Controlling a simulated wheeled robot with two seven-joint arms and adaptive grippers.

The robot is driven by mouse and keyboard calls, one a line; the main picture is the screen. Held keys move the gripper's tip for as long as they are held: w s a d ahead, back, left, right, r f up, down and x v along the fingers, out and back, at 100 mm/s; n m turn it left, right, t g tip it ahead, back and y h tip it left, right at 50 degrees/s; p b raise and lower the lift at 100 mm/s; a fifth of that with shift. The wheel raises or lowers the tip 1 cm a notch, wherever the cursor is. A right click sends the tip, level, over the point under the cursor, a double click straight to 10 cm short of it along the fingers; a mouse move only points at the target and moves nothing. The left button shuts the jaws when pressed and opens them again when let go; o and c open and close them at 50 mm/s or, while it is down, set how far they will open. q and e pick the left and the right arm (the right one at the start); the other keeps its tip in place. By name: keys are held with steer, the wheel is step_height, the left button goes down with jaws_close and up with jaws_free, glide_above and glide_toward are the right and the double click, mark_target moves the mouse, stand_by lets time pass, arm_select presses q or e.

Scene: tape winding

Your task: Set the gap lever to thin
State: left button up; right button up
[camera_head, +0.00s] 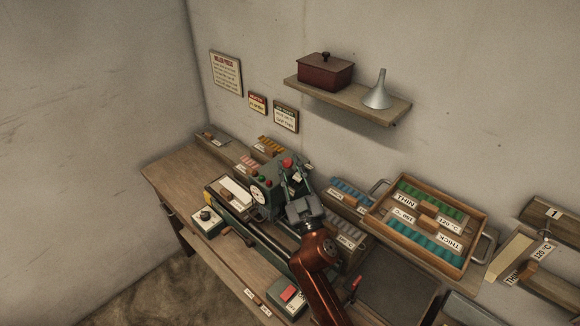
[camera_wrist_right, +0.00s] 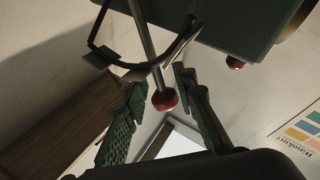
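The gap lever shows in the right wrist view as a grey rod ending in a round red knob (camera_wrist_right: 165,99). A red knob (camera_head: 287,163) also shows on top of the green press (camera_head: 262,190) in the head view. My right gripper (camera_wrist_right: 160,82) is open, with a green finger on each side of the lever's knob and visible gaps beside it. In the head view my right gripper (camera_head: 294,180) is at the press's upper right. A dark curved band with small plates (camera_wrist_right: 135,72) crosses behind the lever; its lettering is unreadable. My left gripper is not in view.
A wooden tray (camera_head: 372,226) with coloured rolls and THIN and THICK cards stands right of the press. Blue rolls (camera_head: 350,193) sit close beside my right arm. A shelf (camera_head: 345,101) with a red box and funnel hangs above. A control box (camera_head: 207,222) stands at left.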

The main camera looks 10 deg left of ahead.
steer(key=v, duration=1.2)
steer(key=shift+a, duration=0.1)
